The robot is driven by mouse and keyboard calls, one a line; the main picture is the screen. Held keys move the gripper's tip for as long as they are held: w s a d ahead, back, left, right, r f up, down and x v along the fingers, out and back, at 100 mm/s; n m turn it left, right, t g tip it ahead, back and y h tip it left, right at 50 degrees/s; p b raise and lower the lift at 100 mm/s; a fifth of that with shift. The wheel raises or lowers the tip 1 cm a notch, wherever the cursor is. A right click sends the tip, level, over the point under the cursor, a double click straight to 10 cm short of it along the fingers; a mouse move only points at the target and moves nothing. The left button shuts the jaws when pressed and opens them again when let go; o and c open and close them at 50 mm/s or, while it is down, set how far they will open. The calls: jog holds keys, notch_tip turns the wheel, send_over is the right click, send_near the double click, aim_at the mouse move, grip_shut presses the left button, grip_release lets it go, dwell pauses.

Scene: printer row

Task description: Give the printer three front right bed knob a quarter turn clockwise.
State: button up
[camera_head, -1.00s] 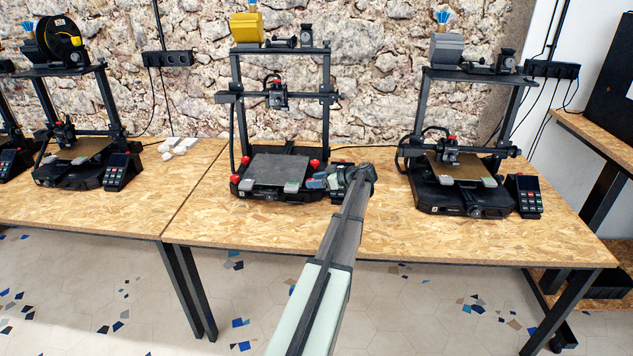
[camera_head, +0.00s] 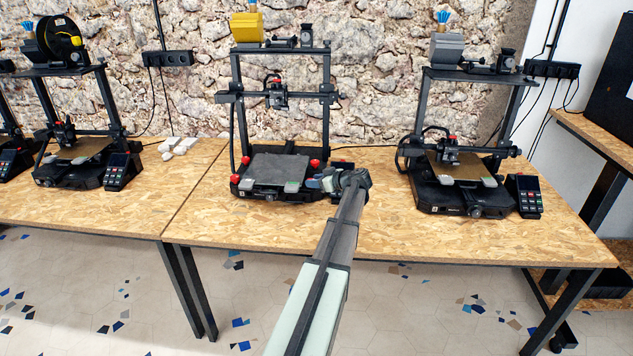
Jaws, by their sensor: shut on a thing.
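The middle printer (camera_head: 283,47), with a yellow spool on top, stands on the wooden table. I take it to be printer three. Its grey bed (camera_head: 277,168) has a red knob at the front left (camera_head: 235,178) and another at the back right (camera_head: 315,163). My gripper (camera_head: 316,184) reaches in from the right at the bed's front right corner. It is shut around the front right knob there, and the fingers and wrist hide that knob. How far the knob is turned cannot be seen.
Another printer (camera_head: 465,195) stands close to the right of my wrist, with a control box (camera_head: 523,197) beside it. A printer (camera_head: 75,170) stands to the left, near small white pieces (camera_head: 178,147). The table front (camera_head: 400,235) is clear.

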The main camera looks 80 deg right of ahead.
jog(key=shift+w+a+m+g+h, duration=0.15)
jog(key=shift+w+m+g+h, duration=0.05)
jog(key=shift+m+g+h, duration=0.8)
jog(key=shift+w+a+m+g+h, duration=0.15)
jog(key=shift+m+g+h, duration=0.5)
jog(key=shift+m+g, duration=0.45)
jog(key=shift+w+a+m+g+h, duration=0.2)
jog(key=shift+m+g+h, duration=0.65)
jog(key=shift+m, duration=0.35)
jog(key=o, duration=1)
jog(key=shift+o, duration=0.3)
jog(key=shift+w, duration=0.1)
